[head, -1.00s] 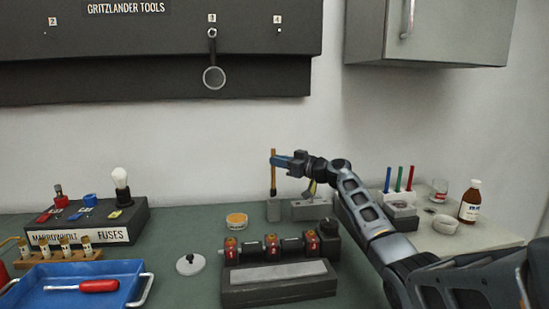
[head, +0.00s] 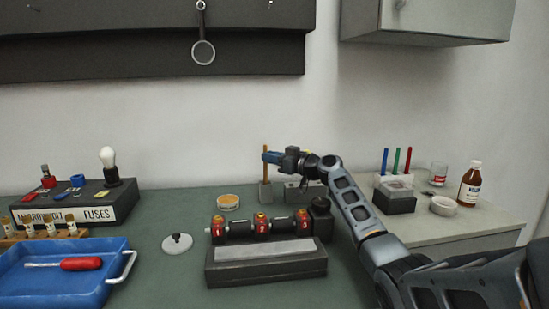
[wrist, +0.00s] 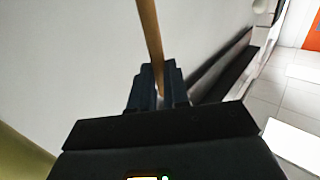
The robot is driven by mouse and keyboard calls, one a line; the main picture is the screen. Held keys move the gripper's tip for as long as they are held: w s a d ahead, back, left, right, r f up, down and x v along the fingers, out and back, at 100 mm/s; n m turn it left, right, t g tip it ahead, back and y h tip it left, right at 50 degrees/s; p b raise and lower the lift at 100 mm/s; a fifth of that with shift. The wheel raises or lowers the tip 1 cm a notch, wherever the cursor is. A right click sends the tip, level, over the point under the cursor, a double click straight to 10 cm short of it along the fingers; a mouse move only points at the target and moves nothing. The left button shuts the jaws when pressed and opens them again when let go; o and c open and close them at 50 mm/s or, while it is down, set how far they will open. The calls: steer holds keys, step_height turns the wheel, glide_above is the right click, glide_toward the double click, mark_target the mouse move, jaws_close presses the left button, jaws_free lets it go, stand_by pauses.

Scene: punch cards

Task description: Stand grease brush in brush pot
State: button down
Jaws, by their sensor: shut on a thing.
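The grease brush (head: 265,150) has a thin tan wooden handle and stands about upright. My gripper (head: 267,157) is shut on its handle, and the handle also shows between the fingers in the wrist view (wrist: 150,35). The brush pot (head: 265,190) is a small grey block-shaped holder at the back of the green bench, right below my gripper. The brush's lower end meets the top of the pot and appears to be inside it. The bristles are hidden, and the wrist view does not show the pot.
A grey block (head: 305,190) stands just right of the pot. A round orange-topped tin (head: 228,202) is to its left. A roller unit with red numbered parts (head: 262,228) lies in front. A holder with coloured sticks (head: 394,201) stands farther right.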

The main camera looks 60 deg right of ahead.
steer(key=shift+f, duration=0.1)
stand_by(0.3)
steer(key=c, duration=1)
jaws_free()
steer(key=shift+c, duration=0.2)
steer(key=shift+s, duration=0.1)
steer(key=s+b, duration=0.1)
steer(key=s, duration=0.6)
steer(key=shift+s+a, duration=0.25)
steer(key=shift+s, duration=0.05)
